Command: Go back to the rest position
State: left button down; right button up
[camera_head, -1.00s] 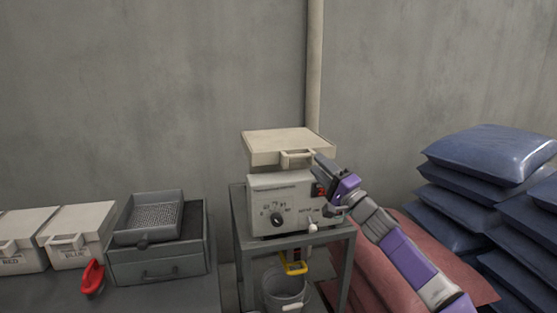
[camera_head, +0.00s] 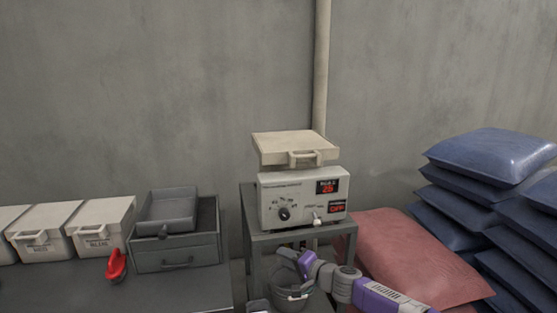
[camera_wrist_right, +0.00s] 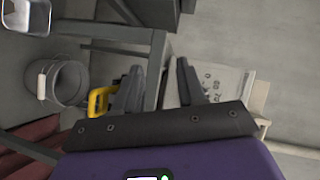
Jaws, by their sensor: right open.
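My right gripper (camera_head: 290,258) is purple and dark grey and hangs low in front of the small stand, below the machine, in the head view. In the right wrist view its two dark fingers (camera_wrist_right: 157,88) are apart with nothing between them. The cream machine (camera_head: 272,206) stands on the grey stand (camera_head: 248,222), with a dial, a small lever and lit red displays. Its cream lid (camera_head: 282,143) is raised above the body. My left gripper is not in view.
A metal bucket (camera_head: 288,300) stands under the stand; it also shows in the right wrist view (camera_wrist_right: 68,82), near a yellow handle (camera_wrist_right: 98,101). Red sacks (camera_head: 400,250) and blue sacks (camera_head: 490,158) lie right. White boxes (camera_head: 105,215), a grey drawer box (camera_head: 175,255) and a red scoop (camera_head: 117,265) are left.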

jog(key=s+f+n+g+h+p, duration=0.1)
jog(key=s+f+g+h+p, duration=0.15)
jog(key=s+f, duration=0.9)
jog(key=s+f+n+g+h+p, duration=0.15)
jog(key=s+f+g, duration=0.25)
jog(key=s+f, duration=0.75)
jog(key=s+d+f+g+h+p, duration=0.1)
jog(key=s+d+f+g, duration=0.1)
jog(key=s, duration=0.7)
jog(key=s+d+f+n+g+h+p, duration=0.1)
jog(key=s+d+f, duration=0.4)
jog(key=s, duration=0.5)
notch_tip(320, 180, down, 2)
jog(key=shift+s+f+g, duration=0.15)
jog(key=shift+s+g, duration=0.1)
jog(key=shift+g, duration=0.2)
